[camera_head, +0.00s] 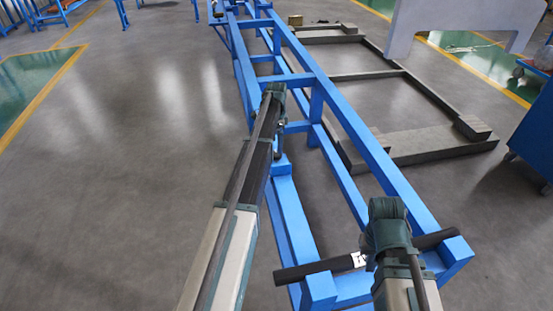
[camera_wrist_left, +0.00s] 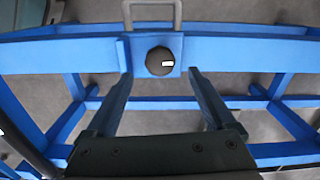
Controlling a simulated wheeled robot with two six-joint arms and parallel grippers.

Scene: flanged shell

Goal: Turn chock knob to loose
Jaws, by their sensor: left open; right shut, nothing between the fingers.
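The black round knob (camera_wrist_left: 160,61) with a short white mark lying roughly level sits on a blue plate (camera_wrist_left: 140,48) on a blue beam in the left wrist view. My left gripper (camera_wrist_left: 160,74) is open, its two fingers reaching toward the knob, one on each side in the picture. I cannot tell the depth gap; no contact shows. In the head view my left gripper (camera_head: 275,97) is over the blue frame's left beam, and I cannot make out the knob there. My right gripper (camera_head: 387,222) is over the near right end of the frame; its fingers are hidden.
A long blue frame (camera_head: 350,115) runs away from me. A black bar (camera_head: 315,269) with a white patch crosses its near end, close to my right arm. A grey handle (camera_wrist_left: 152,3) stands beyond the knob. A blue cabinet (camera_head: 528,135) is at right; floor at left is clear.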

